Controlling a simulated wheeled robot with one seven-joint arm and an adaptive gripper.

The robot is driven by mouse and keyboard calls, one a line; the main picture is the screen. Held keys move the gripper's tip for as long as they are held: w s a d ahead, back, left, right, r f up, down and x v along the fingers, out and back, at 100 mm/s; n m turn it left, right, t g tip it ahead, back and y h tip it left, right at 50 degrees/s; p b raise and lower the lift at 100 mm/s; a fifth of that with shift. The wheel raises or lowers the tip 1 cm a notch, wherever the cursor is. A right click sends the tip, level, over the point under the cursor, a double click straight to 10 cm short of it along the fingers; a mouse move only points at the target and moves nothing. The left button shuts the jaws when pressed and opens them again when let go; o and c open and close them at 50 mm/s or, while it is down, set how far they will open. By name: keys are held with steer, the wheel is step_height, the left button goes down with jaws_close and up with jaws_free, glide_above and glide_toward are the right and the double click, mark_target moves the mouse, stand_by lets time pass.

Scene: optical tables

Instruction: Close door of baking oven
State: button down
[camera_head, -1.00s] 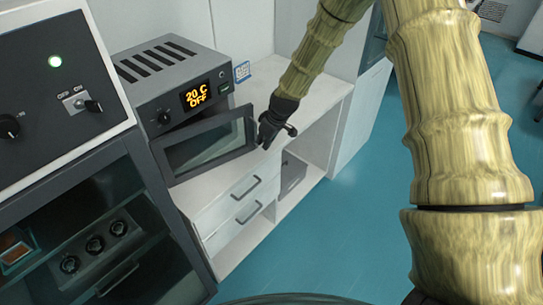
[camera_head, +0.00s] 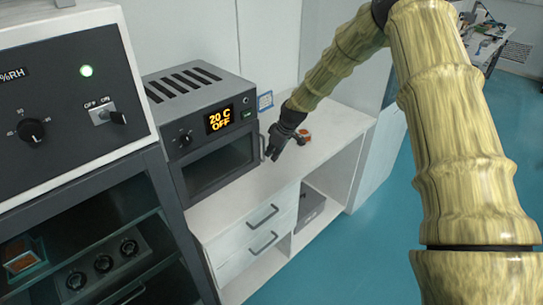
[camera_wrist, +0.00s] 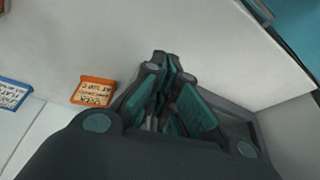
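The baking oven (camera_head: 205,110) is a dark grey box on the white counter, and its display reads "20 C OFF". Its windowed door (camera_head: 218,166) lies against the oven front and looks closed or almost closed; a tiny remaining gap cannot be ruled out. The upright handle (camera_head: 263,148) is on the door's right edge. My gripper (camera_head: 272,156) is just right of the handle, above the counter; I cannot tell whether it touches the door. In the wrist view my gripper (camera_wrist: 166,62) has its fingertips together with nothing between them. The oven is not identifiable there.
A small orange-labelled item (camera_head: 303,136) stands on the counter behind my gripper. A blue-framed card (camera_head: 265,101) is right of the oven. A larger dark cabinet with a glass door (camera_head: 85,235) stands at left. The white counter (camera_head: 318,128) has free room at right.

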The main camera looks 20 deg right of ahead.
steer(key=shift+w+a+r, duration=0.2)
steer(key=shift+w+r, duration=0.05)
steer(key=shift+w, duration=0.05)
